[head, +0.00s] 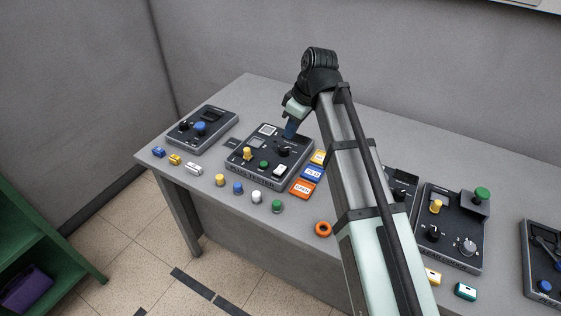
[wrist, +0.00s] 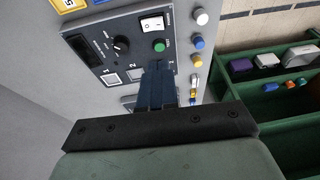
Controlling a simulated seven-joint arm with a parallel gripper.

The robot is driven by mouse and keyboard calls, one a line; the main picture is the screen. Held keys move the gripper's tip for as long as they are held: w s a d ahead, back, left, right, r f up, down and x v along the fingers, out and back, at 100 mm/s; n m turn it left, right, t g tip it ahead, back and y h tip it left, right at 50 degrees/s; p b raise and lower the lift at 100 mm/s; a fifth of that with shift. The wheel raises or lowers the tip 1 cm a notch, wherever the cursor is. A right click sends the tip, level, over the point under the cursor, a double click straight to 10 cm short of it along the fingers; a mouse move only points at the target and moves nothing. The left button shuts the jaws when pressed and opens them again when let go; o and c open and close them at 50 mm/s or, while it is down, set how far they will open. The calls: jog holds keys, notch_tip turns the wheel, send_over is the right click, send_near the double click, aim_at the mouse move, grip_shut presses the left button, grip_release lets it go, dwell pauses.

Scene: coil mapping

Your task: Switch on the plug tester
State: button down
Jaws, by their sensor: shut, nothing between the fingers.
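The plug tester (head: 236,164) is a dark panel box at the middle of the table. It carries a black knob (head: 282,151), a green button (head: 264,164), a yellow plug-like piece (head: 247,152) and a white rocker switch (head: 278,170) near its front right corner. My gripper (head: 290,134) is shut and empty above the tester's back part. Its blue fingers (wrist: 157,68) hide part of the panel.
Coloured caps, including a blue one (head: 238,187), stand in front of the tester. Label blocks (head: 302,188) lie to its right. Another panel box (head: 202,127) is at left, and more boxes (head: 452,228) at right.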

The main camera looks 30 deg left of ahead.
jog(key=shift+f, duration=0.1)
send_over(277, 171)
jog(key=d, duration=0.1)
jog(key=f, duration=1.2)
jog(key=shift+w, duration=0.2)
jog(key=shift+s+f, duration=0.1)
jog(key=shift+f, duration=0.55)
jog(key=shift+s+d+f+t, duration=0.1)
jog(key=shift+s+f+t, duration=0.35)
jog(key=shift+t, duration=0.05)
jog(key=shift+w, duration=0.25)
jog(key=shift+w+r, duration=0.1)
jog(key=shift+w, duration=0.05)
